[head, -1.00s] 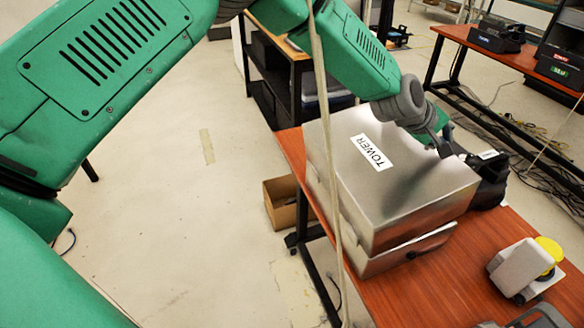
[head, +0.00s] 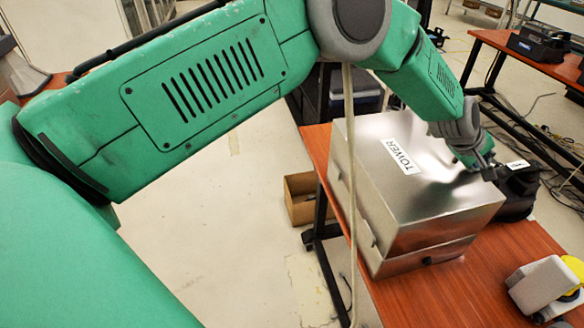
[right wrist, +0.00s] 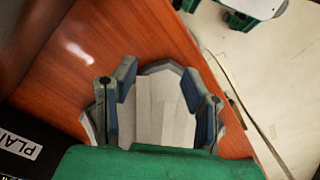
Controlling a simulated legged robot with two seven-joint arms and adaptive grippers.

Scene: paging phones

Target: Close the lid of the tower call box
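The tower call box (head: 405,190) is a silver metal box on the reddish wooden table, with a white TOWER label on its lid. The lid lies over the lower body, and a thin seam shows between them along the front; I cannot tell if it is fully latched. My left gripper (head: 486,170) is at the lid's far right edge, apparently touching or just above it; its fingers are too small to read. In the right wrist view my right gripper (right wrist: 158,110) has its two fingers spread apart, with a pale grey shape showing between them.
A grey device with a yellow part (head: 545,285) stands at the table's right. A black device (head: 517,188) sits behind the box. A cardboard box (head: 300,198) is on the floor left of the table (head: 440,300). A pale cord hangs in front of the call box.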

